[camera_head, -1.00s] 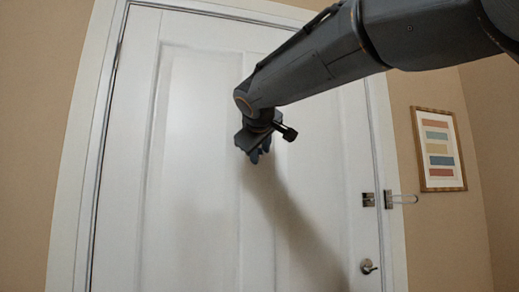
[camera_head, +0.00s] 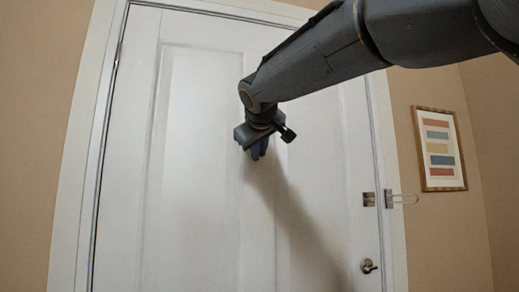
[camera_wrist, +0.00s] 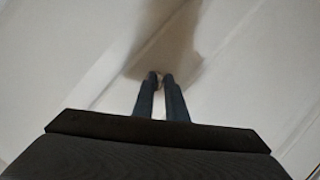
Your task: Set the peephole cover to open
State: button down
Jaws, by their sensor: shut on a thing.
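The white door (camera_head: 200,190) fills most of the head view. My gripper (camera_head: 256,154) is at the door's upper middle, with its fingers pointing at the door face. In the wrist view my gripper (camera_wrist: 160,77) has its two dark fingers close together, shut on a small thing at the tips. This small brownish piece, the peephole cover (camera_wrist: 159,84), shows only as a sliver between the fingertips. My gripper hides it in the head view. Whether the cover is open or closed over the peephole cannot be told.
A door knob (camera_head: 368,266) and a metal latch (camera_head: 369,199) are on the door's right side. A framed striped picture (camera_head: 438,149) hangs on the right wall. The door face around my gripper is clear.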

jog(key=m+y, duration=0.1)
jog(key=m, duration=0.1)
jog(key=r+m+g+y+p, duration=0.1)
jog(key=m, duration=0.1)
jog(key=a+m+y, duration=0.1)
jog(key=shift+s+r+m+g+y, duration=0.2)
jog(key=shift+r+m+g+y, duration=0.1)
jog(key=shift+r+m, duration=0.1)
jog(key=shift+a+r+m+y+b, duration=0.1)
jog(key=shift+r+m+y+b, duration=0.15)
jog(key=shift+m+y+b, duration=0.55)
jog(key=shift+d+r+m+y+b, duration=0.1)
jog(key=shift+r+m+y+b, duration=0.3)
jog(key=shift+m, duration=0.65)
jog(key=shift+a+r+m+y+b, duration=0.1)
jog(key=shift+r+m+y+b, duration=0.05)
jog(key=shift+m+y+b, duration=0.7)
jog(key=shift+r+m, duration=0.1)
jog(key=shift+m, duration=0.2)
jog(key=c, duration=1.8)
grip_release()
jog(key=shift+s+a, duration=0.1)
jog(key=shift+o, duration=0.2)
jog(key=b+v, duration=0.2)
jog(key=v, duration=0.6)
